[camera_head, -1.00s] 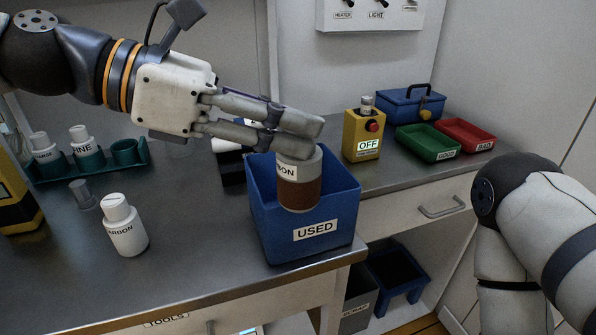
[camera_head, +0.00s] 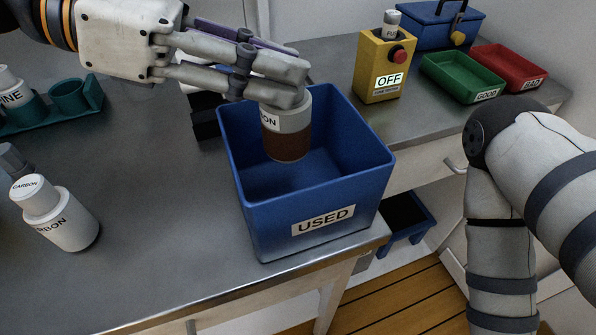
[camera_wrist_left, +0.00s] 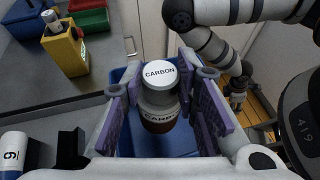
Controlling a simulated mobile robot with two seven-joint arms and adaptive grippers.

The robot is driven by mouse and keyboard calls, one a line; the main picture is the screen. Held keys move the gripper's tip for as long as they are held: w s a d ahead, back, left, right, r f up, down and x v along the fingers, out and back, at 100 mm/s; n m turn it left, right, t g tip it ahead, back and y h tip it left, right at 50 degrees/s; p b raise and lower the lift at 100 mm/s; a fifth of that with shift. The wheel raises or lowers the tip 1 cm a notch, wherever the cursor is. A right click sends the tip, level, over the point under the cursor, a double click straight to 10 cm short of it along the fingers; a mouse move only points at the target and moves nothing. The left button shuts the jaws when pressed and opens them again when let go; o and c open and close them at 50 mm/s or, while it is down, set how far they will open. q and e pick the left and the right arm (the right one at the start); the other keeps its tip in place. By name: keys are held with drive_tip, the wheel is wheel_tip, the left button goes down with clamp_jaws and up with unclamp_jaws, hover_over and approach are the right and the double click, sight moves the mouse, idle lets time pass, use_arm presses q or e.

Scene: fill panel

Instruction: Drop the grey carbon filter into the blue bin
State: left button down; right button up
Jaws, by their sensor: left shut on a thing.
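The grey carbon filter (camera_head: 290,128), a grey cylinder with a brown lower part, is held upright in my left gripper (camera_head: 288,86). The fingers are shut on its upper part. The blue bin (camera_head: 318,243), labelled USED, stands at the counter's front corner. The filter hangs over the bin's open top, toward the left side, with its lower end appearing below the rim. In the left wrist view the filter (camera_wrist_left: 159,82) shows its white CARBON top between the purple finger pads, with the blue bin (camera_wrist_left: 180,140) beneath.
A white CARBON bottle (camera_head: 64,222) stands on the counter at left, near a teal holder (camera_head: 72,98). A yellow box (camera_head: 382,75) reading OFF, a green tray (camera_head: 460,80), a red tray (camera_head: 508,68) and a blue toolbox (camera_head: 432,28) stand at the back right.

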use_arm(q)
drive_tip(key=shift+r, duration=0.15)
drive_tip(key=c, duration=1.2)
unclamp_jaws()
drive_tip(key=v, duration=1.2)
drive_tip(key=shift+w, duration=0.1)
